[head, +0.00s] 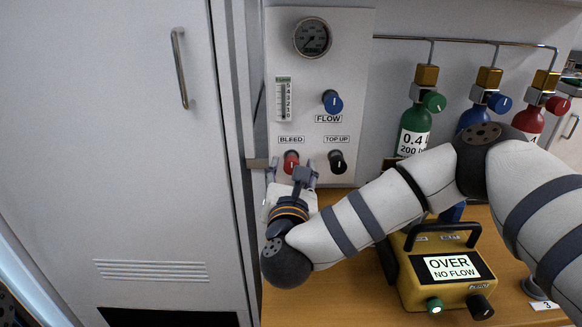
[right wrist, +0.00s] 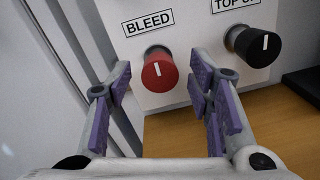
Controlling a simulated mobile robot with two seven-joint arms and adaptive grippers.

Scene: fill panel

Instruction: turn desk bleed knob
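The red bleed knob (head: 291,160) sits low on the white panel under the BLEED label, and it also shows in the right wrist view (right wrist: 159,70). Its white mark stands close to upright there. My right gripper (head: 291,177) is in front of the panel, just below the knob in the head view. In the right wrist view the right gripper (right wrist: 163,85) is open, with its purple-padded fingers apart on either side of the knob's lower part. I cannot tell whether a finger touches it. My left gripper is not in view.
The black TOP UP knob (right wrist: 256,46) is close to the right finger. The blue FLOW knob (head: 332,102) and a gauge (head: 312,38) are higher on the panel. A yellow meter (head: 443,272) reading OVER NO FLOW stands on the wooden desk. A tall cabinet (head: 130,150) is at left.

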